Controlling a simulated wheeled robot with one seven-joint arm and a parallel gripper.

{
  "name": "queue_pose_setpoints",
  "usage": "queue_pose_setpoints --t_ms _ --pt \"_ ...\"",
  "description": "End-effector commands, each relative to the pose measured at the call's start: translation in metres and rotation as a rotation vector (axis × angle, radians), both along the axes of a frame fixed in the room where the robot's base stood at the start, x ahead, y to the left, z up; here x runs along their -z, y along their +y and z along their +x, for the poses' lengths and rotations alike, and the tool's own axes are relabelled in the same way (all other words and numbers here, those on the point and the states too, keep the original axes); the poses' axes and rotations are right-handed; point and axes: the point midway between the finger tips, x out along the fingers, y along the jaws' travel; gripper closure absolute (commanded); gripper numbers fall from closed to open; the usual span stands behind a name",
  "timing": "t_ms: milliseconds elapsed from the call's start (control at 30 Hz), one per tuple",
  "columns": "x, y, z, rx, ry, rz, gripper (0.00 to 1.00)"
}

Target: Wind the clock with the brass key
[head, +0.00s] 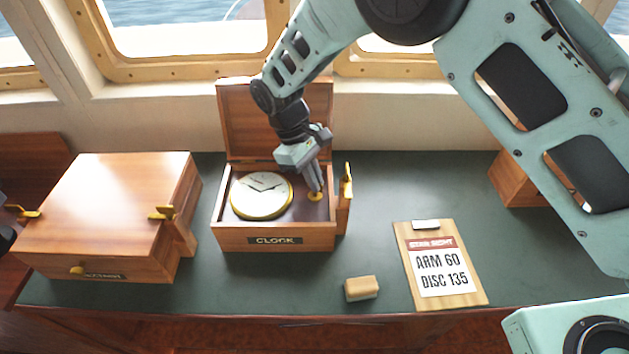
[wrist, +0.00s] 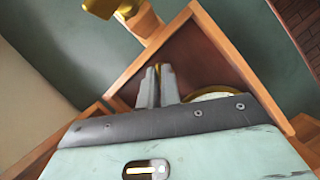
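The clock sits in an open wooden box (head: 290,238) labelled CLOCK, its lid raised at the back. Its white dial with a brass rim (head: 262,195) is in the left part of the box; part of the rim shows in the wrist view (wrist: 212,95). My gripper (head: 316,188) points down into the right part of the box. Its fingers (wrist: 158,85) are close together, with brass at their tips, which I take for the brass key (head: 316,197). The fingers look shut on it, but they hide most of it.
A brass fitting (head: 347,178) stands at the box's right wall, close to my gripper. A closed wooden case (head: 120,205) is at left. A clipboard (head: 408,260) and a small wooden block (head: 361,288) lie in front at right. The green desk top between is clear.

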Motion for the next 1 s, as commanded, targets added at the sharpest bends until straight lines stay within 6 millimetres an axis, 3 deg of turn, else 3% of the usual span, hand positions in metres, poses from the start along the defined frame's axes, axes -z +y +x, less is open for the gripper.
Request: queue_pose_setpoints --t_ms 1000 --pt "-0.0014 0.0009 -0.0014 -0.965 -0.005 0.002 1.00"
